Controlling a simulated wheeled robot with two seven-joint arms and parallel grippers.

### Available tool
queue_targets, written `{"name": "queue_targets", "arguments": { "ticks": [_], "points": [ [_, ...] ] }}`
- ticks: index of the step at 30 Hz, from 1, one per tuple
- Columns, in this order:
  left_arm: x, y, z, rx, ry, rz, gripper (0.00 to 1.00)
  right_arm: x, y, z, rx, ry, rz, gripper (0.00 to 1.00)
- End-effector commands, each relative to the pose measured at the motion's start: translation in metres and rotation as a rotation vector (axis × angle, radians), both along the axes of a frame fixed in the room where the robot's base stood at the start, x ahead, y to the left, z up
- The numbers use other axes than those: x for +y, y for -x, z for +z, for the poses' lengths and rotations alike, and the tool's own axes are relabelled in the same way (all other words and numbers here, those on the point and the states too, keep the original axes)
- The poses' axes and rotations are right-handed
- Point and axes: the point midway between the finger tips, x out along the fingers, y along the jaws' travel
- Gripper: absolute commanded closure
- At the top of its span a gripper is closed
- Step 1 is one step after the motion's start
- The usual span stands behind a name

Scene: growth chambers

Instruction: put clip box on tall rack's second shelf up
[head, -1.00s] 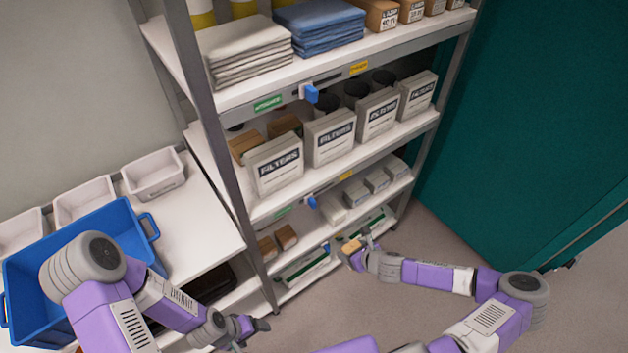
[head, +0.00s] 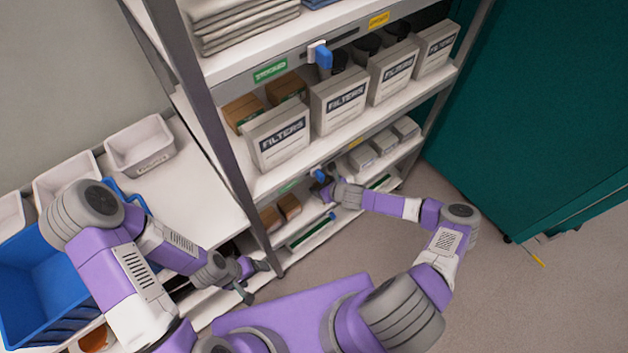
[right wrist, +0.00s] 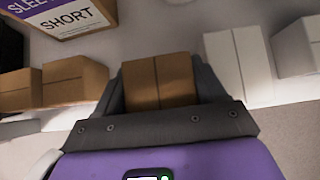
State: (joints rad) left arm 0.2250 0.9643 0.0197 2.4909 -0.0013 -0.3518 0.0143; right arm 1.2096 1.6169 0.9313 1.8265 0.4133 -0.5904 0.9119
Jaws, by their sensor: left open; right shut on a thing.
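The clip box is a small brown carton (right wrist: 160,82), held between the fingers of my right gripper (right wrist: 165,92) in the right wrist view. In the head view my right gripper (head: 322,186) reaches in at the tall rack (head: 216,140), below the filter shelf; the carton is mostly hidden there. The carton is at a gap between brown cartons (right wrist: 72,80) on the left and white boxes (right wrist: 238,62) on the right. I cannot tell whether it touches the shelf (head: 308,213). My left gripper (head: 254,279) is open and empty near the rack's left post.
Filter boxes (head: 338,100) fill the shelf above, close over my right gripper. A blue clip (head: 318,173) sits on that shelf's edge. A blue crate (head: 45,265) and white bins (head: 140,145) stand on the left bench.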

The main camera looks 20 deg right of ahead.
Motion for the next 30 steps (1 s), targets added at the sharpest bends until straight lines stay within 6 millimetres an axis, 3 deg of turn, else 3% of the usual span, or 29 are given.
{"name": "queue_targets", "arguments": {
  "ticks": [4, 13, 19, 30],
  "points": [
    [0.000, 0.000, -0.009, 0.000, 0.000, 0.000, 0.21, 0.012, -0.029, -0.001, -0.002, 0.000, 0.001, 0.62],
    [0.000, 0.000, -0.015, 0.000, 0.000, 0.000, 0.21, 0.020, -0.052, 0.000, -0.002, -0.001, 0.001, 0.62],
    [0.000, 0.000, -0.031, 0.000, 0.000, 0.000, 0.21, 0.018, -0.050, -0.035, 0.001, -0.003, -0.001, 0.62],
    [0.000, 0.000, -0.031, 0.000, 0.000, 0.000, 0.21, 0.018, -0.050, -0.037, 0.000, 0.000, 0.000, 0.62]
  ]
}}
